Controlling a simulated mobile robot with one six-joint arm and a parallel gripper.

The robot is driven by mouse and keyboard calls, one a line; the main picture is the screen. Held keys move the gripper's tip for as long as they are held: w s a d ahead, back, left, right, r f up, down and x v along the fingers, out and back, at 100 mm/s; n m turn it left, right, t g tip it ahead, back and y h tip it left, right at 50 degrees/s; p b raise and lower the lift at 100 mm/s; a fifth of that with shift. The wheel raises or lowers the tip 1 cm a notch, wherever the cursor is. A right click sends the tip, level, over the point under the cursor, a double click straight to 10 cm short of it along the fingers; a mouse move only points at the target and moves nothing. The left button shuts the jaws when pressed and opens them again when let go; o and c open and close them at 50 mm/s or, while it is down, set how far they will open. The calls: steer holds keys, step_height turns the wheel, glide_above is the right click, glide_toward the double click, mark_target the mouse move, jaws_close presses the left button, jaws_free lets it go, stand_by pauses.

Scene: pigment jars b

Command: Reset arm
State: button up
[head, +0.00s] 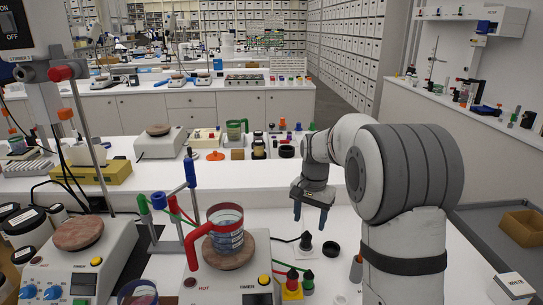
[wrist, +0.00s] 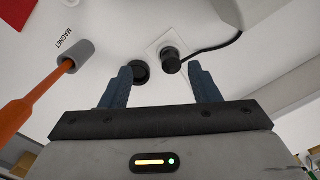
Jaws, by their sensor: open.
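My gripper (head: 311,212) is open and empty, pointing down above the white bench right of the centre in the head view. Its two blue fingers also show spread apart in the wrist view (wrist: 161,72). Neither is held.
A tan box (head: 523,227) sits at right.

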steer(key=s+r+n+t, duration=0.3)
steer(key=s+n, duration=0.3)
steer(key=s, duration=2.2)
steer(key=shift+s+r+n, duration=0.2)
steer(key=shift+s+n, duration=0.1)
steer(key=shift+n, duration=0.1)
steer(key=shift+d, duration=0.1)
steer(key=shift+c, duration=0.4)
